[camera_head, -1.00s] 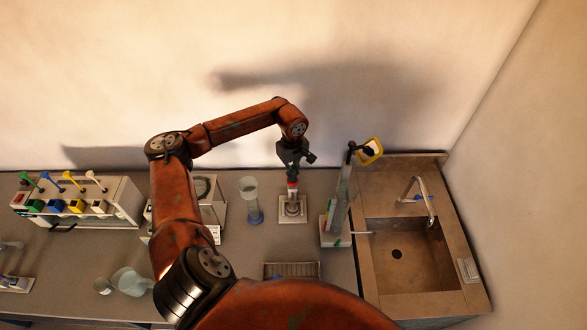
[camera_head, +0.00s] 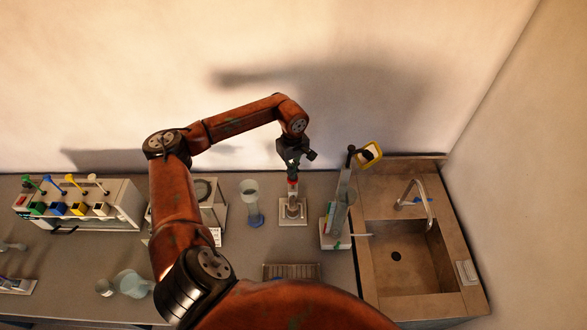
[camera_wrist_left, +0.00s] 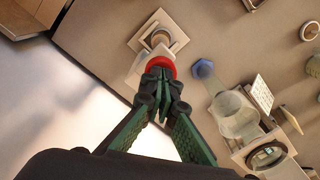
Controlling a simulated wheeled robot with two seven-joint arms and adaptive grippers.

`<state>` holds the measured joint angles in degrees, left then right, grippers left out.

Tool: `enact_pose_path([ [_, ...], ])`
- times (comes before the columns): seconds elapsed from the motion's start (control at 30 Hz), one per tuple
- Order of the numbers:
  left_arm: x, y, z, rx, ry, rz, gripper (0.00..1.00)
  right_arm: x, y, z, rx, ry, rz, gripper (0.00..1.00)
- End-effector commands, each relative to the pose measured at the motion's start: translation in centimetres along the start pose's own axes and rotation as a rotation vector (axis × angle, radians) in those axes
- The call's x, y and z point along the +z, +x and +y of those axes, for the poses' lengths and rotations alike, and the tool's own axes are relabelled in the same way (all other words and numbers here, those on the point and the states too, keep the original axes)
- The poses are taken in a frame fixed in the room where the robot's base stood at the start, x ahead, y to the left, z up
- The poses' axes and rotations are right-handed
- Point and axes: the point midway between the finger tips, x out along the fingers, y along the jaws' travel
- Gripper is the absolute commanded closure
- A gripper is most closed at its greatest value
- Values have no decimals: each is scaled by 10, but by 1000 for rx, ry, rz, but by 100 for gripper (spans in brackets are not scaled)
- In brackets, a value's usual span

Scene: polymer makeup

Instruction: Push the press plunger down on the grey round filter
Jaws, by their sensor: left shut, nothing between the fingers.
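The press stands upright on the counter, with a square pale base (camera_head: 286,218) and a red-topped plunger (camera_head: 292,184). In the left wrist view the red cap (camera_wrist_left: 161,64) lies just beyond my fingertips, with the round holder and square base (camera_wrist_left: 141,43) behind it. My left gripper (camera_head: 291,171) is above the plunger, shut and empty, pointing down at the cap. The fingertips (camera_wrist_left: 160,82) overlap the cap's edge in the wrist view; I cannot tell whether they touch. The grey round filter cannot be made out. My right gripper is not in view.
A clear cylinder with a blue base (camera_head: 255,218) stands left of the press. A stand with a tall clear holder (camera_head: 341,207) is close on its right, then the sink (camera_head: 405,265). A slotted rack (camera_head: 291,271) lies in front. The wall is behind.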

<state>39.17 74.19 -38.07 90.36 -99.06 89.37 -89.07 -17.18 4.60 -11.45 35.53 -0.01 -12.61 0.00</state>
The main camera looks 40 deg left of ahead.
Motion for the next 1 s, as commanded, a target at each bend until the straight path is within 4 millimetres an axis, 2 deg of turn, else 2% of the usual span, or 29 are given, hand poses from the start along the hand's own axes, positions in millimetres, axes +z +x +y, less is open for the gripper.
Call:
enact_pose_path([
  [0.57,0,-56,0,0,1,1,100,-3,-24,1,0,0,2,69],
  [1.0,0,-58,0,0,0,0,100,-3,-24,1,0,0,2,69],
])
